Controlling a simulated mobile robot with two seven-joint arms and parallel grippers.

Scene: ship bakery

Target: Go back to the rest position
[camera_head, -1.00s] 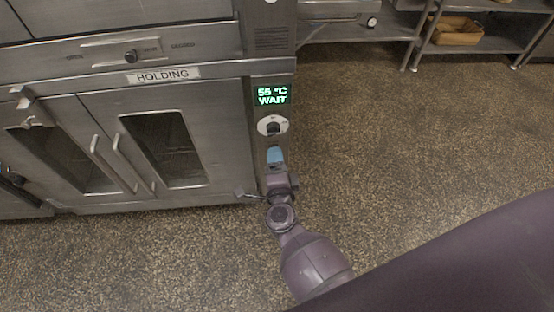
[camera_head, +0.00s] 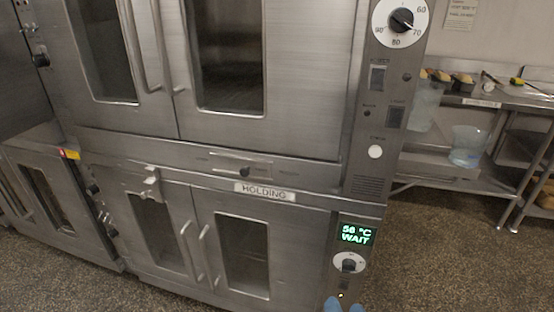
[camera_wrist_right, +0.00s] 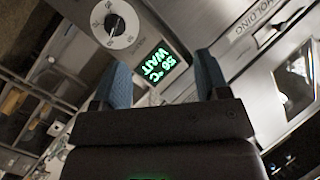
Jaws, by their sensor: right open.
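My right gripper (camera_head: 344,304) shows only as two blue fingertips at the bottom edge of the head view, just below the holding cabinet's dial (camera_head: 349,263). In the right wrist view the gripper (camera_wrist_right: 160,85) is open, with its two blue fingers apart and nothing between them. Beyond the fingers are the green display (camera_wrist_right: 154,66), reading 58 °C WAIT, and the white dial (camera_wrist_right: 114,24). The same display (camera_head: 356,235) is lit in the head view, above the dial. A small yellow light glows by the fingertips. My left gripper is not in view.
The holding cabinet (camera_head: 265,191) has shut glass doors, with a larger oven (camera_head: 300,60) above it. Steel shelves (camera_head: 440,170) with a clear container (camera_head: 467,146) and baked goods stand at the right. The speckled floor (camera_head: 440,260) is free at lower right.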

